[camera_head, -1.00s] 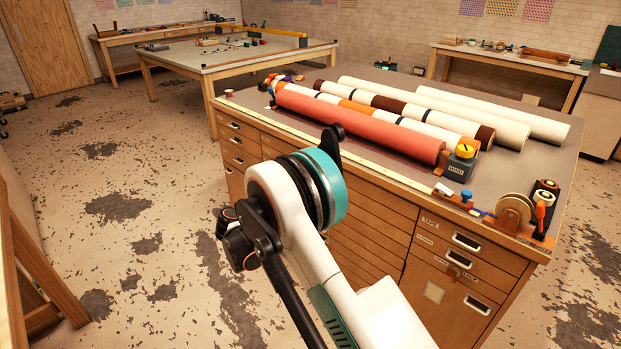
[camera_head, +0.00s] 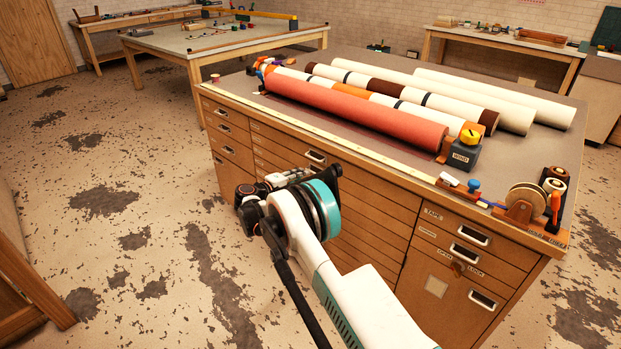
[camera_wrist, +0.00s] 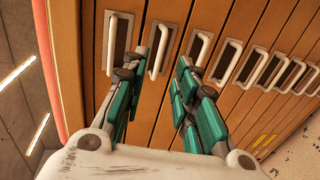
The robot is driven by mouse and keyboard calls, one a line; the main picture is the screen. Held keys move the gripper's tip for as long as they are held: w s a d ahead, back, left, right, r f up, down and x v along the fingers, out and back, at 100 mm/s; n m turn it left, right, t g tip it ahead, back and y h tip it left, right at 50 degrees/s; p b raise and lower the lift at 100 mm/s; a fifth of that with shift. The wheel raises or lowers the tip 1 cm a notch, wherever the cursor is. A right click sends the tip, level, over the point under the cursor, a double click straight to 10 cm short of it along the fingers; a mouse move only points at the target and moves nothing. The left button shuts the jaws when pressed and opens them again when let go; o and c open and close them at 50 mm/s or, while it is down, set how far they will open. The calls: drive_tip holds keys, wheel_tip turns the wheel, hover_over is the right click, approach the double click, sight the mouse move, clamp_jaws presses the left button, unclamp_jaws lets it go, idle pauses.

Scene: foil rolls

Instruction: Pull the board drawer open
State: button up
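The wooden cabinet (camera_head: 375,222) has a middle stack of wide, shallow drawers. I cannot read which one is the board drawer. A drawer handle (camera_head: 315,158) shows just above my gripper (camera_head: 292,178) in the head view; my arm hides the lower handles. In the wrist view my gripper (camera_wrist: 166,62) is open, its teal fingers apart and pointing at the drawer fronts. One pale handle (camera_wrist: 162,50) stands between the fingertips; I cannot tell whether they touch it. Another handle (camera_wrist: 118,42) is left of the fingers, and several are to the right. The drawers look shut.
Foil rolls (camera_head: 355,113) lie on the cabinet top. A grey block with a yellow knob (camera_head: 465,150) and a tape dispenser (camera_head: 525,205) stand near its front edge. A wooden frame (camera_head: 35,290) is at lower left. The floor left of the cabinet is clear.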

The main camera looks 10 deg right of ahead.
sight(313, 173)
drive_tip(key=shift+b+x, duration=0.85)
drive_tip(key=shift+x, duration=2.35)
clamp_jaws()
